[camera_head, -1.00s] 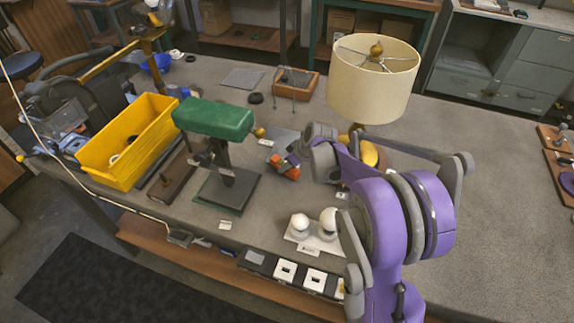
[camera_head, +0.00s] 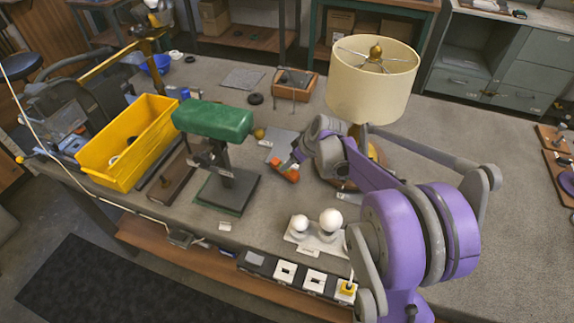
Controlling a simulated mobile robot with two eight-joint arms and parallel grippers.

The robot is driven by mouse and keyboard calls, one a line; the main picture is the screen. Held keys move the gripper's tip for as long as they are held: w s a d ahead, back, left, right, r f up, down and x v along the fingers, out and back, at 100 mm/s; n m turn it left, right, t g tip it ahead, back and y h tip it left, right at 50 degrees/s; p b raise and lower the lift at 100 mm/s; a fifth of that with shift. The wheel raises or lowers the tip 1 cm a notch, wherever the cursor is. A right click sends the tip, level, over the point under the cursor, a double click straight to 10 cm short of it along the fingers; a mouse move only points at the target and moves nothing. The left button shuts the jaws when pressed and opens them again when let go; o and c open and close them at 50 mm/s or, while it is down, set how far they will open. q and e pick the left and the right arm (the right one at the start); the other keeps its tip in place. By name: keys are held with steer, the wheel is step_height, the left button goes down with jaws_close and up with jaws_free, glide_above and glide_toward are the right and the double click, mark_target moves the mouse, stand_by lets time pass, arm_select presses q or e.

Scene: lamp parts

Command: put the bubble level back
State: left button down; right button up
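My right gripper (camera_head: 284,169) is at the end of the purple and grey arm that comes in from the lower right. It is low over the bench, between the green-topped lamp and the cream-shaded lamp. Small orange and blue parts show at its tip; I cannot tell whether they are fingers or something held. I cannot make out the bubble level for certain. A flat grey plate (camera_head: 284,143) lies just behind the gripper. My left gripper is not in view.
The green-topped lamp (camera_head: 213,119) stands left of the gripper, the cream-shaded lamp (camera_head: 373,82) right. A yellow bin (camera_head: 130,142) is at left. Two white bulbs (camera_head: 331,219) on a white holder (camera_head: 315,242) are near the front edge.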

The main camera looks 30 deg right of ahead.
steer(key=v, duration=0.8)
steer(key=s+a+f+m, duration=0.1)
steer(key=s+a+f, duration=0.1)
steer(key=s+a, duration=0.3)
steer(key=s+a+f+m+h, duration=0.1)
steer(key=s+a, duration=0.5)
steer(key=s, duration=0.4)
steer(key=s+a+f+m, duration=0.1)
steer(key=s+a+f, duration=0.1)
steer(key=s+a, duration=0.4)
steer(key=shift+s+a+f+m+h, duration=0.1)
steer(key=shift+s+f+m+h, duration=0.1)
steer(key=shift+s, duration=0.2)
steer(key=shift+s+f+m+h, duration=0.1)
steer(key=shift+s+f+h, duration=0.1)
steer(key=shift+s, duration=0.2)
steer(key=shift+w+r+p, duration=0.15)
steer(key=shift+r+p, duration=0.2)
steer(key=shift+p, duration=0.1)
